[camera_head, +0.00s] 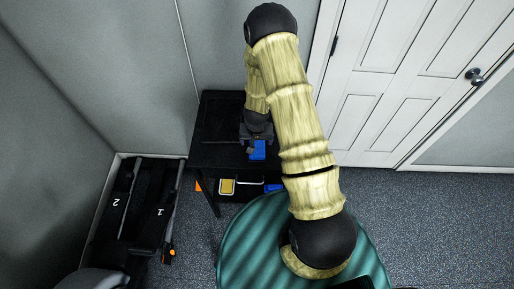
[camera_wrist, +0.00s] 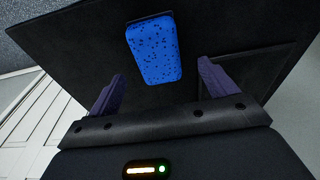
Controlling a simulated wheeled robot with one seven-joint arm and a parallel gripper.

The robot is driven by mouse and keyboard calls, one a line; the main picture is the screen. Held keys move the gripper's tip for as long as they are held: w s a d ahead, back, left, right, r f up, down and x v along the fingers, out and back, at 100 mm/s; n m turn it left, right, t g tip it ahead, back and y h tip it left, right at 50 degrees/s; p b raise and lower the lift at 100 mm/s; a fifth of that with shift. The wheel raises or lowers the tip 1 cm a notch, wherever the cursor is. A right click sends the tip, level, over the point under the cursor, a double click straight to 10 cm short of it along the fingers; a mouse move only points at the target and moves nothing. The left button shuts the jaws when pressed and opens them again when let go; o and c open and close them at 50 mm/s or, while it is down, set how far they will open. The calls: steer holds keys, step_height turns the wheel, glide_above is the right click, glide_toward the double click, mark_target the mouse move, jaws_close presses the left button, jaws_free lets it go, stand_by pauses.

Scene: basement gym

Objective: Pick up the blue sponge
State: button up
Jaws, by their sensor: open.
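The blue sponge (camera_wrist: 155,50) is a speckled block with rounded corners. In the wrist view it lies on the black table (camera_wrist: 70,45), ahead of and between the two purple fingers of my gripper (camera_wrist: 160,85). The fingers are apart and do not appear to touch it. In the head view the sponge (camera_head: 258,150) shows at the front of the black table (camera_head: 215,155), just below my gripper (camera_head: 257,138). My gripper partly hides the table there.
A lower level under the table holds a yellow-and-white item (camera_head: 227,186) and a blue item (camera_head: 273,188). An orange item (camera_head: 198,186) is beside them. A black rack (camera_head: 140,215) stands left. A white door (camera_head: 405,80) is at the right.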

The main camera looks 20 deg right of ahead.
mark_target(257, 146)
steer(key=shift+d+f+p, duration=0.15)
steer(key=shift+f+p, duration=0.9)
steer(key=shift+f, duration=0.45)
steer(key=shift+w+f, duration=0.2)
steer(key=shift+f, duration=0.9)
steer(key=c, duration=1.1)
